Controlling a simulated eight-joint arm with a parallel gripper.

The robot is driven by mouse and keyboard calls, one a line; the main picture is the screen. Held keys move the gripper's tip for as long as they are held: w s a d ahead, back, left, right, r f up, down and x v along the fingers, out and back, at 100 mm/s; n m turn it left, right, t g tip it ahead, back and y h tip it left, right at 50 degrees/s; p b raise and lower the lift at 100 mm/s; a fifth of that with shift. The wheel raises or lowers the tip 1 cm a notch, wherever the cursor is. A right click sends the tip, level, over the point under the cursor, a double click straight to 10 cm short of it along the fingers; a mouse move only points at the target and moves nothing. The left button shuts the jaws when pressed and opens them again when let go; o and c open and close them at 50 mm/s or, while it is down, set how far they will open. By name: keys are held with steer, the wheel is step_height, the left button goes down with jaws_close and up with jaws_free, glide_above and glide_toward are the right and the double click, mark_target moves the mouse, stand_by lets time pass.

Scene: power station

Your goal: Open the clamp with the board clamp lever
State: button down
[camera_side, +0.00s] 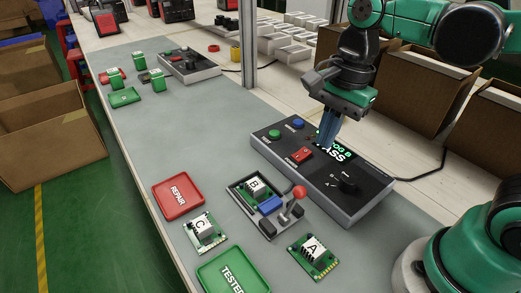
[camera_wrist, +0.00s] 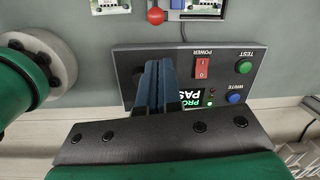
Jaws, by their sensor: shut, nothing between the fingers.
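The board clamp is a grey fixture (camera_side: 245,200) in the side view, holding the green board B (camera_side: 256,188). Its lever has a red ball knob (camera_side: 299,191) and stands up at the fixture's right side. In the wrist view the knob (camera_wrist: 156,15) shows at the top edge. I cannot tell from these frames how tightly the clamp grips the board. My gripper (camera_side: 325,143) is shut and empty, pointing down over the control box's screen, behind and apart from the lever. Its blue-grey fingers (camera_wrist: 158,88) hide part of the box in the wrist view.
The dark control box (camera_side: 345,208) has a red power switch (camera_side: 301,155), buttons, a dial and a screen reading PASS. Boards C (camera_side: 204,233) and A (camera_side: 313,255), a red REPAIR tray (camera_side: 178,194) and a green TESTED tray (camera_side: 232,274) lie around the clamp.

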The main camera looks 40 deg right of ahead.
mark_target(292, 204)
stand_by(0.4)
steer(key=shift+w+a+f, duration=0.1)
steer(key=shift+a+f, duration=0.1)
steer(key=shift+f, duration=1.45)
steer(key=shift+w+a+f, duration=0.1)
steer(key=shift+a+f, duration=0.15)
steer(key=shift+f, duration=1.4)
steer(key=shift+w+a+f, duration=0.1)
steer(key=shift+a+f, duration=0.1)
steer(key=shift+f, duration=1.45)
steer(key=shift+a+r+h, duration=0.2)
steer(key=shift+h, duration=0.1)
